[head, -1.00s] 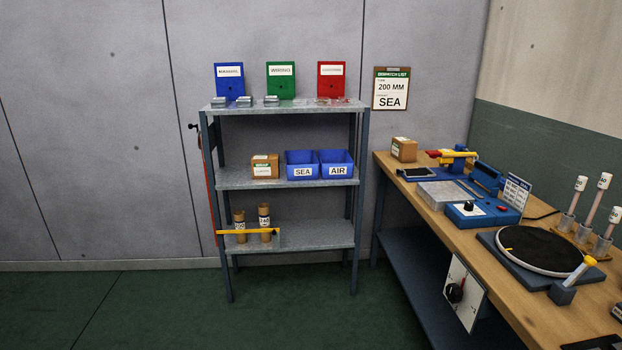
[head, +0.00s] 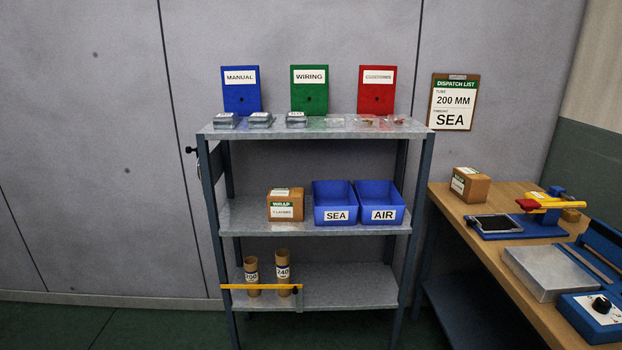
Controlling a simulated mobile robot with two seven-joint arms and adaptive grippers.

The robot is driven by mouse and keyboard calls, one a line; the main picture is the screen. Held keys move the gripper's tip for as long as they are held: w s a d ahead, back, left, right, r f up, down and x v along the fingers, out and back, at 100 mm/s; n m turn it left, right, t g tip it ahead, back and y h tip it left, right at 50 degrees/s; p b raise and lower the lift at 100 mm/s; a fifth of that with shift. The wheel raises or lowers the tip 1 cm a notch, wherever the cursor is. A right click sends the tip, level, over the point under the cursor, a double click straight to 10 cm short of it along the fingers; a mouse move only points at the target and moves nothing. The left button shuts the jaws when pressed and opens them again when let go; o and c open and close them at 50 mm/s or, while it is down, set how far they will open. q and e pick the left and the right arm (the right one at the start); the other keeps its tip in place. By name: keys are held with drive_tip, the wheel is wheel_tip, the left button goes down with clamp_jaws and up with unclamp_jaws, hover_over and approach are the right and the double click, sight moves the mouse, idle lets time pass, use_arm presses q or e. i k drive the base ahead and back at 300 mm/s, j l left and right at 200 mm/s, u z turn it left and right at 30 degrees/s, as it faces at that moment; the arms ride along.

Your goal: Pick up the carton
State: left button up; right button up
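Two brown cardboard boxes show in the head view, and I cannot tell which one the task calls the carton. One brown carton (head: 471,185) with a white and green label sits on the far left corner of the wooden bench. The other brown box (head: 286,206), marked WRAP, sits on the middle shelf, left of the blue bins. Both are upright and closed as far as I can see. Neither of my grippers is in view.
A grey metal shelf unit (head: 330,128) stands against the wall, with blue SEA (head: 335,215) and AIR (head: 383,215) bins. Cardboard tubes (head: 283,272) stand low behind a yellow bar (head: 258,287). The wooden bench (head: 490,237) at right holds a blue-yellow tool (head: 545,206) near the carton.

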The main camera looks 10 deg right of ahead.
sight(468, 184)
drive_tip(key=i+j+u, duration=0.1)
drive_tip(key=i+u, duration=0.3)
drive_tip(key=i, duration=0.2)
drive_tip(key=i+u, duration=0.45)
drive_tip(key=i+z, duration=0.1)
drive_tip(key=z, duration=0.3)
drive_tip(key=i+z, duration=0.15)
drive_tip(key=z, duration=0.3)
drive_tip(key=i+j+z, duration=0.1)
drive_tip(key=z, duration=1.95)
